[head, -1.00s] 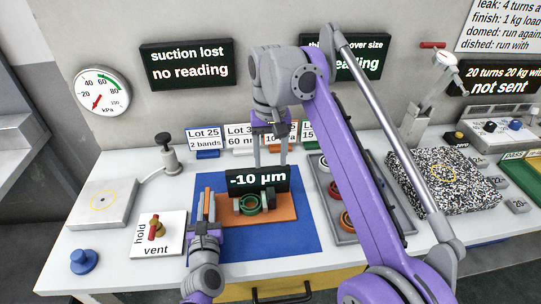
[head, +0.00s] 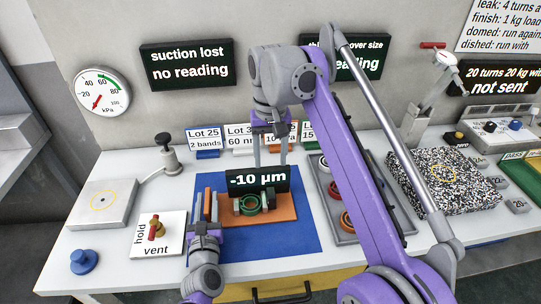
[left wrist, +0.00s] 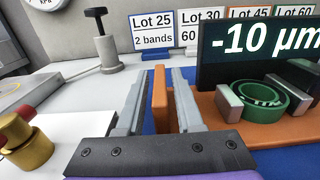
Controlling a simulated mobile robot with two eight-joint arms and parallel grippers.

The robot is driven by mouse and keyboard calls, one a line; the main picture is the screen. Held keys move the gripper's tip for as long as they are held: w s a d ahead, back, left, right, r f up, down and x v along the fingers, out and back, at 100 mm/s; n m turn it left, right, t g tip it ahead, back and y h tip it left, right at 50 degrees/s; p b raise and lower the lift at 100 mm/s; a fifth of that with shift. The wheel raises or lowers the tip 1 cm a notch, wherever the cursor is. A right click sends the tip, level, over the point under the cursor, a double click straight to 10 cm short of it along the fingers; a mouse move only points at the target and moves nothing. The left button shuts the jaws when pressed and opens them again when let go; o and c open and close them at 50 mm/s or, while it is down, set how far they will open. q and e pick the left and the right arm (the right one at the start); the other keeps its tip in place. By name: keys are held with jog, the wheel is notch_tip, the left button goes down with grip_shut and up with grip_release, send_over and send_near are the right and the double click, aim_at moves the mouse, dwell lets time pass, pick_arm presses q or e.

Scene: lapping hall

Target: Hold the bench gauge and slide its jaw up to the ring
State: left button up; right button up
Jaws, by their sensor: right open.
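The bench gauge has an orange base (head: 287,213), a black display (head: 258,181) reading -10 µm and grey jaw blocks. The green ring (head: 247,204) lies on the base between the jaw blocks; in the left wrist view the ring (left wrist: 262,104) shows close to the left jaw block (left wrist: 230,103). My left gripper (head: 207,207) is left of the base. In its wrist view its fingers stand either side of an upright orange plate (left wrist: 160,98), with narrow gaps showing. My right gripper (head: 270,150) is open and empty, pointing down behind the display.
A blue mat (head: 292,240) lies under the gauge. A hold/vent valve plate (head: 172,244) is left of my left gripper. A grey tray of rings (head: 322,178) and a speckled block (head: 468,190) stand right. My right arm crosses in front of the tray.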

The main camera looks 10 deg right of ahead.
pick_arm(q)
jog(key=shift+o, duration=0.9)
